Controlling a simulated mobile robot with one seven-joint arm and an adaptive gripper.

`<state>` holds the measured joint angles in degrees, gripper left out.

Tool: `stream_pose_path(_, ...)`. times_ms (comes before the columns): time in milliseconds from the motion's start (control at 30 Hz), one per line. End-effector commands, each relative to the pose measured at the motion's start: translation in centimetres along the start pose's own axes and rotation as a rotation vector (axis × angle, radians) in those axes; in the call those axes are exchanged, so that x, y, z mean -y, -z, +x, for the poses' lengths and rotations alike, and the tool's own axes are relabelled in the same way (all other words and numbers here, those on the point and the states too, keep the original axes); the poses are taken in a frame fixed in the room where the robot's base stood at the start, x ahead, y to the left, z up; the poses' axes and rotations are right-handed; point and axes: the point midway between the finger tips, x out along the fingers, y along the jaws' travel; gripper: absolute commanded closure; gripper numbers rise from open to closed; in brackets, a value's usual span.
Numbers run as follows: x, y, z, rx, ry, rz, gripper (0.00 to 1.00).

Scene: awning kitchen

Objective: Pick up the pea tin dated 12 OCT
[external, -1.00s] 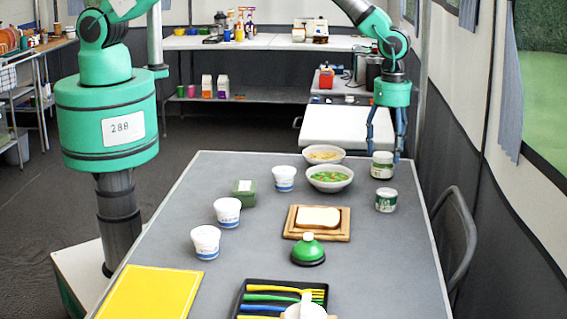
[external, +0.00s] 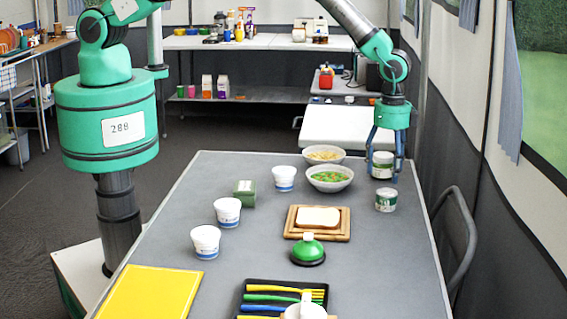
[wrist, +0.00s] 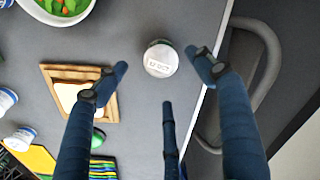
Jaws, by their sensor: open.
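Two pea tins with white and green labels stand upright at the table's right side in the external view: a rear tin (external: 382,171) beside the bowls and a nearer tin (external: 386,200). One tin (wrist: 160,59) shows in the wrist view, apparently the nearer one. Its pale lid bears a date ending in OCT; I cannot read the number surely. The other tin's date is not visible. My gripper (external: 386,168) is open and empty, overlapping the rear tin in the external view.
A bowl of peas and carrots (external: 329,187) and another bowl (external: 323,151) stand left of the tins. Bread lies on a wooden board (external: 343,230). A green bell (external: 307,254) and several white cups are farther left or nearer. A chair (external: 462,240) stands off the right edge.

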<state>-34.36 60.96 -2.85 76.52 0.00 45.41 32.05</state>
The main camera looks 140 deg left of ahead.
Motion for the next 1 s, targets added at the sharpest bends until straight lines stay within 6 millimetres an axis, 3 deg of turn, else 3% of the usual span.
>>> stream_pose_path(200,0.0,0.0,2.8,0.001,0.0,0.0,0.31)
stream_pose_path(767,0.0,0.0,3.6,0.0,0.0,0.0,0.31)
stream_pose_path(1000,0.1,0.0,5.2,0.0,0.0,0.0,0.31)
